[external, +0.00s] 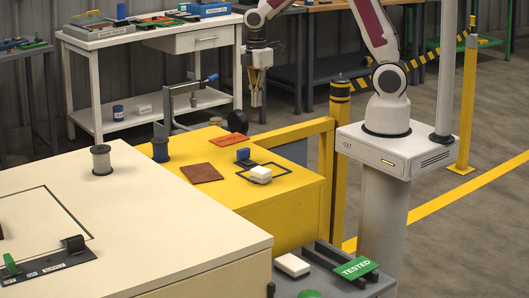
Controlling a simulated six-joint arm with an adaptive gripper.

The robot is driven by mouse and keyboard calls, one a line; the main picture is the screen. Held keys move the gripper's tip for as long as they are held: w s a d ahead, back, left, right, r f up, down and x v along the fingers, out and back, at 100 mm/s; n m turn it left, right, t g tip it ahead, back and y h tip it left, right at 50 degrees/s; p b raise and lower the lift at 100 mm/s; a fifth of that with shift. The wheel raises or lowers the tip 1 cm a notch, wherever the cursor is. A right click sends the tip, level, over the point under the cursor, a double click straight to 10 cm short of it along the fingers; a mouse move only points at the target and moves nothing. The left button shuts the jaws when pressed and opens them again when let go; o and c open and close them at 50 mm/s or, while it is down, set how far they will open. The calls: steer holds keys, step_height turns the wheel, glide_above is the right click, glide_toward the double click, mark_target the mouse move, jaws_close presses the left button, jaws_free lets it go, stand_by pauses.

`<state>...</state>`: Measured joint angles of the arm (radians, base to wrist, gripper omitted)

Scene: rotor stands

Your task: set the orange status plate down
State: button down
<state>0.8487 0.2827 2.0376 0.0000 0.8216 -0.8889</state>
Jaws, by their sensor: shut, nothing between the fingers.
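An orange plate (229,140), seemingly the status plate, lies on the yellow table (290,205) near its back edge. Any lettering on it is too small to read. My gripper (257,100) hangs pointing down, above and to the right of the plate in the picture. Its fingers are shut and empty, apart from the plate. A green plate marked TESTED (356,268) lies on the grey unit at the lower right.
A cream bench (150,235) is in front. A yellow post (340,130) stands near my base.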

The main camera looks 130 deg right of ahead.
steer(key=c, duration=1.8)
jaws_free()
steer(key=o, duration=1.3)
steer(key=shift+w+a+f, duration=0.2)
steer(key=shift+w+a, duration=0.15)
steer(key=shift+w, duration=0.05)
steer(key=o, duration=0.4)
steer(key=w+n, duration=0.1)
steer(key=w+a+n, duration=0.1)
steer(key=w, duration=0.1)
steer(key=w+f+n, duration=0.1)
steer(key=w+n, duration=0.1)
steer(key=shift+a, duration=0.2)
steer(key=w+n, duration=0.1)
steer(key=n, duration=0.1)
steer(key=w+n, duration=0.1)
steer(key=shift+w+a+n, duration=0.2)
steer(key=shift+n, duration=0.2)
steer(key=n, duration=0.1)
steer(key=w+n, duration=0.1)
steer(key=n, duration=0.1)
steer(key=shift+w+n, duration=0.3)
steer(key=shift+w+d+r+n, duration=0.1)
steer(key=shift+w+r+n, duration=0.05)
steer(key=shift+n, duration=0.9)
steer(key=shift+w+d+r+n, duration=0.1)
steer(key=shift+w+n, duration=0.05)
steer(key=shift+n, duration=0.95)
steer(key=shift+w+r+n, duration=0.15)
steer(key=shift+n, duration=0.9)
